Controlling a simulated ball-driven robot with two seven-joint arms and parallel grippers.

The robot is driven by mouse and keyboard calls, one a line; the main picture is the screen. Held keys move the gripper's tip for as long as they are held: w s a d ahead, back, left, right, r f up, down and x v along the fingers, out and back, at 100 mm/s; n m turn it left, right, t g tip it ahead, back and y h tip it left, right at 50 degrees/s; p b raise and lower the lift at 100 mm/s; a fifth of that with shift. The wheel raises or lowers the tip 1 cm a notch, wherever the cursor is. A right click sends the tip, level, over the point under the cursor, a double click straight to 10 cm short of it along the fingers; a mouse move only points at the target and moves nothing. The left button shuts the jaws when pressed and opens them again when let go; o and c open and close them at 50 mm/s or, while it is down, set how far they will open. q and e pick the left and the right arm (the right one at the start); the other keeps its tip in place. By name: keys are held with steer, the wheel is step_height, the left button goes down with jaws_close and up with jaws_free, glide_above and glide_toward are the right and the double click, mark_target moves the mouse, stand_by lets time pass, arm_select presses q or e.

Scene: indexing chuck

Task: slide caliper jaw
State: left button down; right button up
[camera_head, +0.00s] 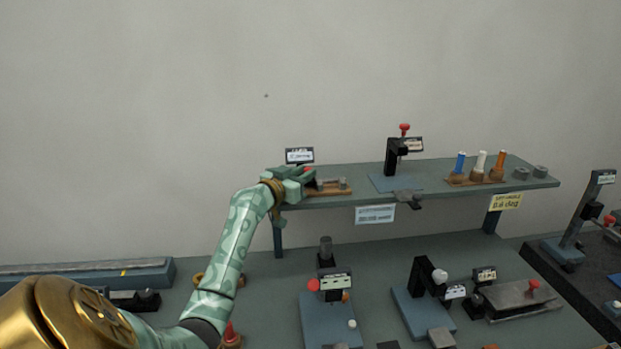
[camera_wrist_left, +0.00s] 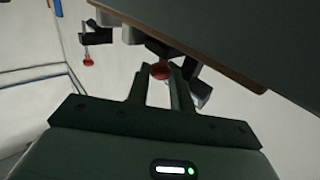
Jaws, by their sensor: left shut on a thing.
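My left gripper (camera_head: 303,175) is at the left end of the raised shelf, over a small wooden-based fixture (camera_head: 330,188) with grey blocks on it. A small dark sign (camera_head: 299,156) stands behind it. A red knob (camera_head: 307,168) shows at the fingers. In the left wrist view the red knob (camera_wrist_left: 160,70) sits between the tips of the two dark fingers (camera_wrist_left: 160,82), and the gripper is shut on it. Dark and grey blocks (camera_wrist_left: 170,48) lie just beyond the knob. The caliper's scale cannot be made out. My right gripper is in neither view.
The shelf (camera_head: 440,189) also bears a black stand with a red knob (camera_head: 396,155) and blue, white and orange handles (camera_head: 480,165). Several fixtures stand on the bench (camera_head: 385,255) below. The wall behind is bare.

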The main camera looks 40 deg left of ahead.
arm_select(q)
steer(key=c, duration=1.5)
jaws_free()
steer(key=shift+w, duration=0.1)
steer(key=s, duration=0.5)
steer(key=s+d, duration=0.1)
steer(key=s, duration=0.5)
steer(key=s+d+b, duration=0.1)
steer(key=s, duration=0.4)
steer(key=shift+s, duration=0.2)
steer(key=shift+a, duration=0.1)
